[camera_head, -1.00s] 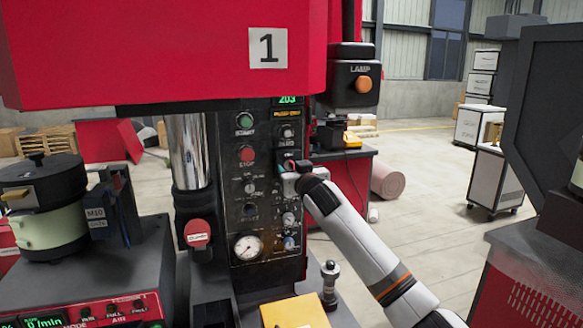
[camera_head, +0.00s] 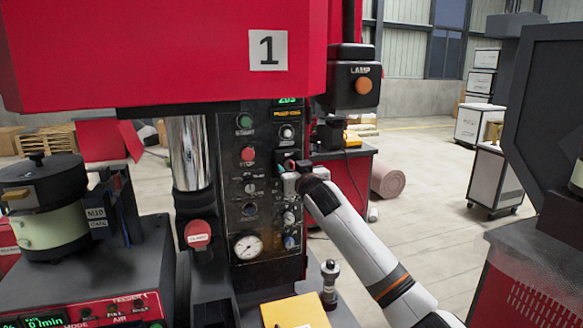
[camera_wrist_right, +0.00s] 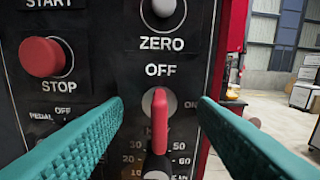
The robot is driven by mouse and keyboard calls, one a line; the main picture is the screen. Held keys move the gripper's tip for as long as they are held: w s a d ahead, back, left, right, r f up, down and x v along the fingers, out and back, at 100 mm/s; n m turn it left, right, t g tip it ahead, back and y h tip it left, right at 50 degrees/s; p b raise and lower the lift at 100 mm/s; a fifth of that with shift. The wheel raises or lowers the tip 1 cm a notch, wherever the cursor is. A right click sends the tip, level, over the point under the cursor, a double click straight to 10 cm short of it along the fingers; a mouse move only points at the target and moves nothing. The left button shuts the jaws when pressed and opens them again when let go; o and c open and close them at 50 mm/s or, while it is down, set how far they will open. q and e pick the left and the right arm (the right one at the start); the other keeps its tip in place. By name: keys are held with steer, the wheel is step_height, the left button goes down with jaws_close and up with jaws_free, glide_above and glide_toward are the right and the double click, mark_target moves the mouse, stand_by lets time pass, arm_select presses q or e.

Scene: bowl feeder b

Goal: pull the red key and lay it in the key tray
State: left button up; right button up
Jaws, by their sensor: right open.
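The red key (camera_wrist_right: 161,118) stands out from a switch on the black panel, below the OFF mark, in the right wrist view. My right gripper (camera_wrist_right: 161,104) is open, with one teal finger on each side of the key and a clear gap to both. In the head view my right gripper (camera_head: 290,172) is at the right edge of the panel, its fingers small and hard to make out. My left gripper is not in view. I cannot make out a key tray for certain; a yellow-topped item (camera_head: 295,312) is at the bottom of the head view.
The red STOP button (camera_wrist_right: 43,57) and the ZERO knob (camera_wrist_right: 163,10) stick out near the key. Below the key is another knob (camera_wrist_right: 157,167). A pressure gauge (camera_head: 248,246) is lower on the panel. A dark post (camera_head: 329,284) stands beside the yellow-topped item.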

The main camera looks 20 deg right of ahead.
stand_by(0.3)
jaws_close()
steer(key=shift+s, duration=0.15)
steer(key=shift+s+d+p, duration=0.15)
steer(key=shift+s+p, duration=0.55)
steer(key=shift+s, duration=2.15)
